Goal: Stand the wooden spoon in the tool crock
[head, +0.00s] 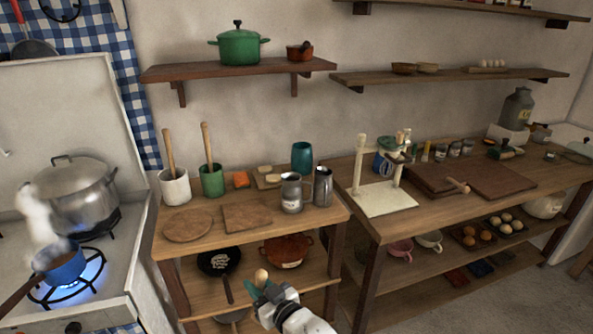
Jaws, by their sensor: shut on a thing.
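My gripper (268,294), with teal fingers, is low at the bottom centre, in front of the left table's lower shelves. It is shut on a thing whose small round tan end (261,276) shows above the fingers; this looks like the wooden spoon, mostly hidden. On the left table top stand a white crock (174,188) and a green crock (212,182), each with a wooden handle sticking up. A plain teal crock (302,158) stands at the back right. I cannot tell which is the tool crock. My gripper is apart from and below all of them.
Round and square boards (188,225) lie at the table's front; metal jugs (291,194) stand at its right. A blue pan (59,264) sits over a lit burner, and a steaming pot (75,195) stands behind. A black pan (219,262) is on the shelf below.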

